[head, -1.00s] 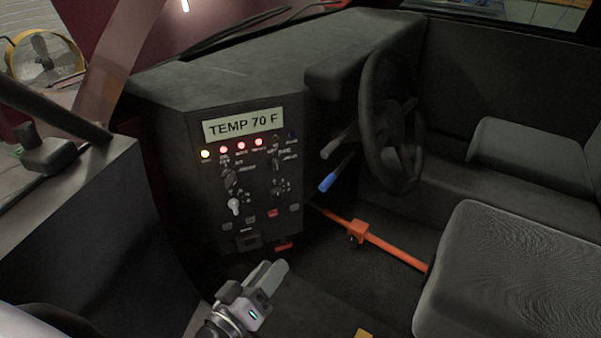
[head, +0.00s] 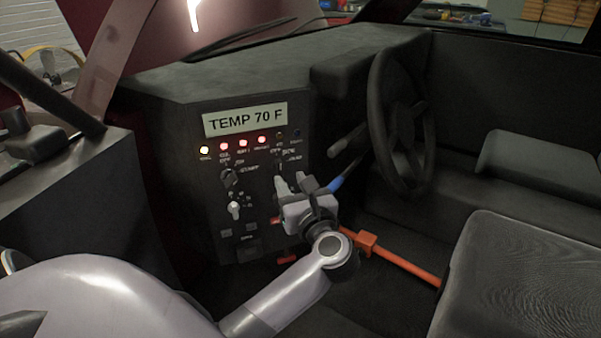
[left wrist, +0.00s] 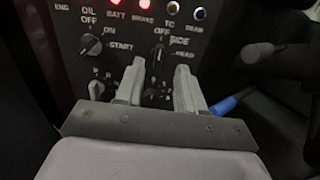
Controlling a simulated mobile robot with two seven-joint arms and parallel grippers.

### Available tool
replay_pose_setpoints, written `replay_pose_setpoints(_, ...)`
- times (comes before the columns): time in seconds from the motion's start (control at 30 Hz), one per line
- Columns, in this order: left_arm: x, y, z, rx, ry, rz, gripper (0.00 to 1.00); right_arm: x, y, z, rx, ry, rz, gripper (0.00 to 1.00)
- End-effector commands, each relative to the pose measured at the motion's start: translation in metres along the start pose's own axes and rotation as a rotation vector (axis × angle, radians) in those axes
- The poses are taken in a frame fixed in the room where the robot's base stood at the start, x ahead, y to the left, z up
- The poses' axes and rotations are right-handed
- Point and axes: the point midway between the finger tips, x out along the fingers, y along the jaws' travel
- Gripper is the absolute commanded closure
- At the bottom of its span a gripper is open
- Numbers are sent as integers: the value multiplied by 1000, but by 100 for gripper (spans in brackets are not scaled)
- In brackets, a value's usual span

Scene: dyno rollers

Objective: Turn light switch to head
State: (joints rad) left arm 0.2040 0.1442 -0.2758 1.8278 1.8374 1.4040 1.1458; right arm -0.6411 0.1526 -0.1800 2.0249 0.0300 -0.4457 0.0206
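The light switch (left wrist: 158,54) is a small dark knob on the black dashboard panel, with OFF, SIDE and HEAD labels around it in the left wrist view. Its pointer looks roughly upright, near OFF. In the head view the switch (head: 279,169) is small and just above my left gripper (head: 291,184). In the left wrist view my left gripper (left wrist: 159,78) has its two pale fingers apart, with the switch above and between their tips. No contact with the knob can be made out. My right gripper is not in view.
An ON/START knob (left wrist: 91,45) and a white knob (left wrist: 96,90) are to the left on the panel. A blue-tipped lever (head: 341,181) and the steering wheel (head: 401,120) are close on the right. An orange bar (head: 400,262) runs below.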

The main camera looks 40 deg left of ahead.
Motion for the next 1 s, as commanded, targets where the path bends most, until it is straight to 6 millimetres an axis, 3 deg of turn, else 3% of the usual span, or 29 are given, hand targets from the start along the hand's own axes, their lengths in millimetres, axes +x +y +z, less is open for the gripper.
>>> replay_pose_setpoints(0.17, 14, 0, -1, -15, 14, 8, 62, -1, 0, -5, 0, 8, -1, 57)
replay_pose_setpoints(0.5, 62, 1, -1, -12, 12, 7, 62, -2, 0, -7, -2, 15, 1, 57)
replay_pose_setpoints(0.9, 72, 1, -3, -12, 15, 5, 62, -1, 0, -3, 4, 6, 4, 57)
replay_pose_setpoints(0.93, 72, 1, -3, -12, 15, 5, 68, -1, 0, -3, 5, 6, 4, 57)
replay_pose_setpoints(1.0, 72, 1, -3, -12, 15, 6, 91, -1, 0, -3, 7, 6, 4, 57)
